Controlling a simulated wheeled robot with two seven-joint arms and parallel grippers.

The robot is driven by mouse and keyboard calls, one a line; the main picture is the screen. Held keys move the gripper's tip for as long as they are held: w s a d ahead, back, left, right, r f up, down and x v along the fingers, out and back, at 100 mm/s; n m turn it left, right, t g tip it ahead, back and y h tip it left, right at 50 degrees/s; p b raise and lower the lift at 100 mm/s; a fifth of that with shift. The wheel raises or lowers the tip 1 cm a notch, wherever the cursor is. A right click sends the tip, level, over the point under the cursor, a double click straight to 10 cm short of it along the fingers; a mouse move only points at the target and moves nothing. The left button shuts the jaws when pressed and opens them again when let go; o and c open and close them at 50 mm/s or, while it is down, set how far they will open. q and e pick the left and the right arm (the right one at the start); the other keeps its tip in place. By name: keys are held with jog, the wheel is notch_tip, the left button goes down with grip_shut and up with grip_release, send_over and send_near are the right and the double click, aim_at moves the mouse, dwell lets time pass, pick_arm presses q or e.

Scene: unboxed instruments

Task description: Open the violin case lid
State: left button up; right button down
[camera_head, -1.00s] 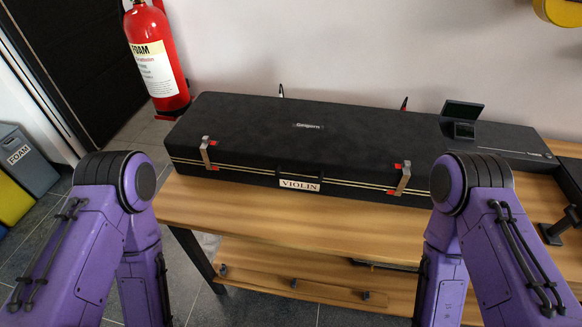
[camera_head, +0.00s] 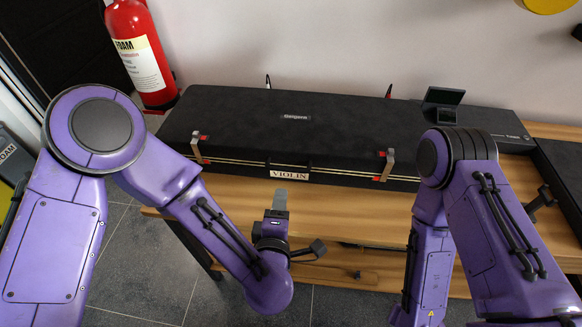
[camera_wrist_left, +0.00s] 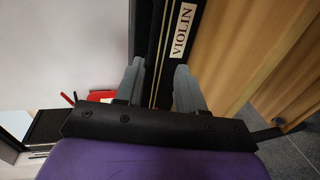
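The black violin case (camera_head: 250,130) lies on the wooden table with its lid shut. Its front bears a white VIOLIN label (camera_head: 289,174), which also shows in the left wrist view (camera_wrist_left: 184,30). A metal latch with red ends sits on the front at the left (camera_head: 197,149) and another at the right (camera_head: 387,164). My left gripper (camera_head: 279,196) is just in front of the case, below the label, and apart from it in the head view. In the left wrist view its grey fingers (camera_wrist_left: 160,82) are spread with nothing held. My right gripper is hidden; only its arm shows.
A red fire extinguisher (camera_head: 138,55) stands at the back left. A small black device with a raised screen (camera_head: 443,97) stands at the right behind my right arm. The wooden table (camera_head: 350,215) has a bare strip in front of the case.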

aim_at(287, 171)
pick_arm(q)
jog(key=x, duration=0.3)
jog(key=p+x, duration=0.1)
jog(key=x, duration=0.2)
jog(key=r+p+x, duration=0.1)
jog(key=x, duration=0.2)
jog(key=shift+w+d, duration=0.25)
jog(key=shift+w, duration=0.25)
jog(key=shift+w+f, duration=0.15)
jog(key=shift+w, duration=0.25)
grip_shut()
